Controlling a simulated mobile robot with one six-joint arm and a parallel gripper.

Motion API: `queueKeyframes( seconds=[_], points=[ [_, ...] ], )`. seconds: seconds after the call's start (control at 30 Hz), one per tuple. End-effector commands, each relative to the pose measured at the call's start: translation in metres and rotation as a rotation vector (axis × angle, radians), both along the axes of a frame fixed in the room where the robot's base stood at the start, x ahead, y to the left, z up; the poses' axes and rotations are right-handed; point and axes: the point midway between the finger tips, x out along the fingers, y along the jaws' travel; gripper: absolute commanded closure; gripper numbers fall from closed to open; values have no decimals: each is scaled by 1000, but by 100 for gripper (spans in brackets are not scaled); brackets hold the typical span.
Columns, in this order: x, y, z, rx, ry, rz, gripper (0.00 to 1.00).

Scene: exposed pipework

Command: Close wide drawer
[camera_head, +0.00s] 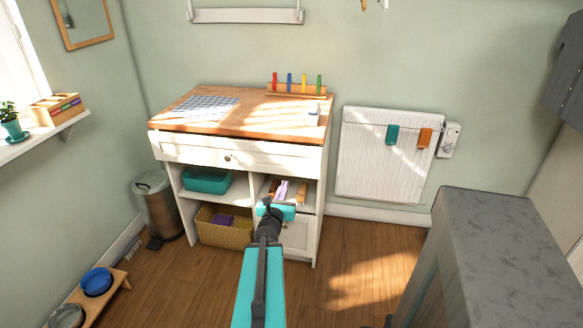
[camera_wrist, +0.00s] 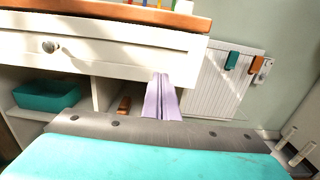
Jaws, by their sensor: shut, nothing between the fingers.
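The wide drawer (camera_head: 236,156) is the white top drawer of the cabinet, under the wooden worktop. It has one round knob (camera_head: 228,158). Its front stands slightly forward of the worktop edge, with a thin dark gap above it in the head view. The drawer (camera_wrist: 120,45) also fills the upper left of the wrist view, with the knob (camera_wrist: 50,47) at left. My gripper (camera_head: 283,184) is shut and empty, below the right half of the drawer front. In the wrist view, its lilac fingers (camera_wrist: 161,77) point up towards the drawer's lower edge. I cannot tell if they touch it.
Open shelves below hold a teal bin (camera_head: 207,180) and a wicker basket (camera_head: 224,224). A smaller white door (camera_head: 298,234) is at lower right. A radiator (camera_head: 385,160) hangs on the wall to the right. A grey block (camera_head: 510,230) stands at front right. Wooden floor lies between.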

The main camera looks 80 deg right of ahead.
Motion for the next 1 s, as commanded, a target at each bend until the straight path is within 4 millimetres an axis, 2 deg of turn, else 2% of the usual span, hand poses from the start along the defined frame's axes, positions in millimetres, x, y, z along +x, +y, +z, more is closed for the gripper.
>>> queueKeyframes(
  seconds=[0.37, 1.0],
  points=[
    [0, -3, -2, 1, -1, -2, 100],
    [1, -22, -3, -1, 0, -2, 100]
  ],
)
